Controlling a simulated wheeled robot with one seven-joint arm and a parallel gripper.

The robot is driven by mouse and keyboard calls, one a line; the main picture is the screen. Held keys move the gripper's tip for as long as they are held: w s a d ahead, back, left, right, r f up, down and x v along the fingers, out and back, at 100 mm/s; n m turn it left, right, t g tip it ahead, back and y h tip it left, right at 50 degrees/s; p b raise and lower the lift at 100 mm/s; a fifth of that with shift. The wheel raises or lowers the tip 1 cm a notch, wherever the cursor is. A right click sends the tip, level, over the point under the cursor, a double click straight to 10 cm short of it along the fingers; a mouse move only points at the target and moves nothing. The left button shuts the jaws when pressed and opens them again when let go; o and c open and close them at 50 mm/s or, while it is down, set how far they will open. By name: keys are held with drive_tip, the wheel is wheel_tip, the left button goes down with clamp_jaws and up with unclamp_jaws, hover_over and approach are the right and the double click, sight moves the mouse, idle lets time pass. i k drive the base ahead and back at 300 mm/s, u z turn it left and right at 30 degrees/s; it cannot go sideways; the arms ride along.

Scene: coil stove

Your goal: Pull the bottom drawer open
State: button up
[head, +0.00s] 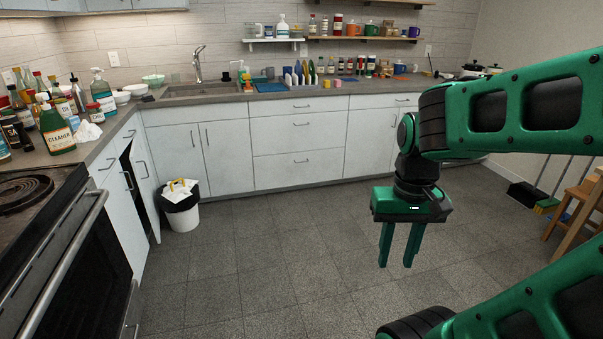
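The white drawer stack stands below the counter at the back centre. Its bottom drawer (285,174) is the lowest front, with a small bar handle, and looks closed. The middle drawer (275,137) and top drawer (280,107) above it also look closed. My gripper (396,266) hangs over the floor at centre right, pointing down. Its two green fingers are apart with nothing between them. It is in front of the cabinets, to the right of the drawer stack and not touching it. At lower left, the stove's lowest part (131,313) shows only in part, with a handle.
A white bin (185,216) with a black liner stands on the floor at left. A cabinet door (145,180) beside it is ajar. The coil stove (65,255) fills the lower left. A wooden stool (580,215) is at right. The tiled floor between is clear.

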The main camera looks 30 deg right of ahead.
sight(270, 171)
drive_tip(key=z, duration=0.15)
drive_tip(key=i, duration=0.3)
drive_tip(key=z, duration=0.95)
drive_tip(key=i, duration=0.95)
drive_tip(key=z, duration=0.6)
drive_tip(key=i, duration=1.35)
drive_tip(key=u, duration=0.85)
drive_tip(key=i, duration=0.85)
drive_tip(key=u, duration=0.9)
drive_tip(key=i, duration=0.65)
